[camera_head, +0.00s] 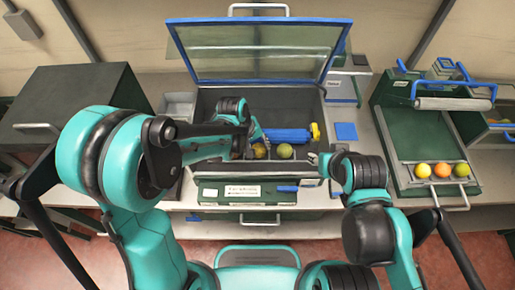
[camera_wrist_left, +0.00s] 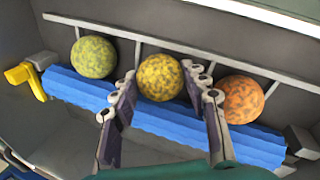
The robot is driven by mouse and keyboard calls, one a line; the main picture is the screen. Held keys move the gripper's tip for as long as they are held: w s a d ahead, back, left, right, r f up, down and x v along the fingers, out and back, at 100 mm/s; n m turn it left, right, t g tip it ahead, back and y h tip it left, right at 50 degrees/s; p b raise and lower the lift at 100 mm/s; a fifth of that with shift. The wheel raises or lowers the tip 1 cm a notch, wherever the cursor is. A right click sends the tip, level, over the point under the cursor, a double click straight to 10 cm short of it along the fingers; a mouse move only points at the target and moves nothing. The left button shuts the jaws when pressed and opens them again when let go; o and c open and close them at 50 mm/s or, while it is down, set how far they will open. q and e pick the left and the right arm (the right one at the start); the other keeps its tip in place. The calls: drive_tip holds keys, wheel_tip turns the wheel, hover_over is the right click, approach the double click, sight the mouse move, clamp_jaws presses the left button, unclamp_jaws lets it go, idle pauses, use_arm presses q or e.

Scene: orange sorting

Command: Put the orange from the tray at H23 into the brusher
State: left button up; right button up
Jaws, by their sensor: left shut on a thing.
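The brusher is a dark box (camera_head: 205,105) with its glass lid (camera_head: 262,50) raised and a blue brush roller (camera_head: 287,135) inside; the roller also shows in the left wrist view (camera_wrist_left: 170,122). My left gripper (camera_head: 253,142) reaches into the box. In the left wrist view its two fingers (camera_wrist_left: 162,100) are shut on a speckled yellow orange (camera_wrist_left: 160,77), by the roller. A greenish orange (camera_wrist_left: 93,57) lies to its left and a deeper orange one (camera_wrist_left: 240,99) to its right. My right gripper (camera_head: 322,161) is near the brusher's front right; its jaw state is unclear.
A dark cabinet (camera_head: 75,100) stands at the left. A small grey bin (camera_head: 179,105) and a blue pad (camera_head: 346,131) flank the brusher. I cannot read H23 anywhere.

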use_arm(q)
drive_tip(key=shift+f, duration=0.25)
drive_tip(key=o, duration=1.3)
drive_tip(key=shift+r, duration=0.1)
drive_tip(key=shift+c, duration=0.2)
drive_tip(key=shift+r, duration=0.1)
drive_tip(key=shift+r, duration=0.3)
drive_tip(key=p+v, duration=0.3)
drive_tip(key=v, duration=0.9)
drive_tip(key=s+a+r+m+t+y, duration=0.1)
drive_tip(key=s+a+r+m+t, duration=0.1)
drive_tip(key=s+a, duration=0.3)
drive_tip(key=s+a+r+m+t+y, duration=0.2)
drive_tip(key=s+a+r+t, duration=0.2)
drive_tip(key=a, duration=0.6)
drive_tip(key=shift+s, duration=0.9)
